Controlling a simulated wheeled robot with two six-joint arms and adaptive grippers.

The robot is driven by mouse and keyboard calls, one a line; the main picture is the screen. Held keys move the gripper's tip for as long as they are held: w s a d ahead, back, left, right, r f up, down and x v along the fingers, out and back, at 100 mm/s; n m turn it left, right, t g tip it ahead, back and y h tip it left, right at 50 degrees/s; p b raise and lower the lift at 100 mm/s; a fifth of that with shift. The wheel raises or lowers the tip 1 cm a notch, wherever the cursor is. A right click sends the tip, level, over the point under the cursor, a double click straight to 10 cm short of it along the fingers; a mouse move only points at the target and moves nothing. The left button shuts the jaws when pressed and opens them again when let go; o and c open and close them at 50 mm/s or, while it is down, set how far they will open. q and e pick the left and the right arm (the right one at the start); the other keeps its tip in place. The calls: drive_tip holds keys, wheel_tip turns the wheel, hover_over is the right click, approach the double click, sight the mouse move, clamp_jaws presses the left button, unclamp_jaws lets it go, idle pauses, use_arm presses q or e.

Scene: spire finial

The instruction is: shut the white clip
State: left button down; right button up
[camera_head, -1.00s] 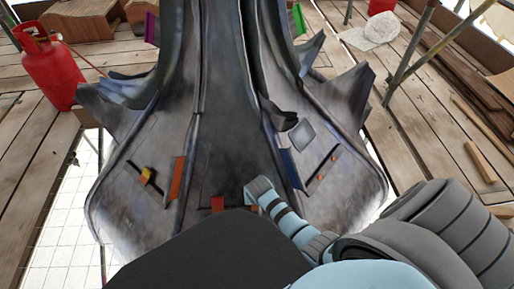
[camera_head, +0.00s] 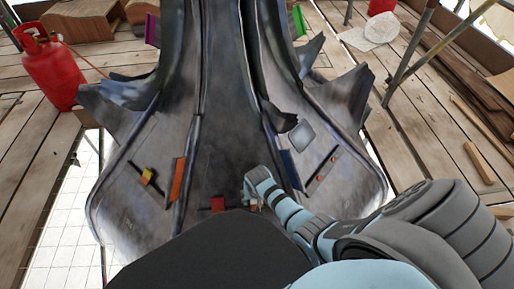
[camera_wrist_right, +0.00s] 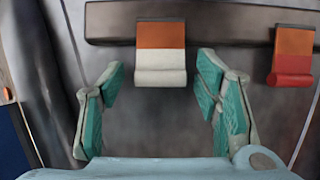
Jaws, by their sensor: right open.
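The white clip (camera_wrist_right: 160,62) shows in the right wrist view, a white lower flap with a rounded lip under an orange upper part, mounted on a dark bar. My right gripper (camera_wrist_right: 160,74) is open. Its two teal-padded fingers stand to the left and right of the clip's lower end, with a gap on each side. In the head view my right gripper (camera_head: 252,196) is at the lower middle of the dark metal spire, and the clip there is small and mostly hidden. My left gripper is not in view.
A red clip (camera_wrist_right: 291,66) with an orange top sits on the same bar, right of the white one in the wrist view. The head view shows a yellow clip (camera_head: 147,175) on the spire's left panel. A red gas cylinder (camera_head: 52,68) stands on the planks at left.

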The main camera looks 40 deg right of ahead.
drive_tip(key=v, duration=1.2)
drive_tip(key=shift+c, duration=0.6)
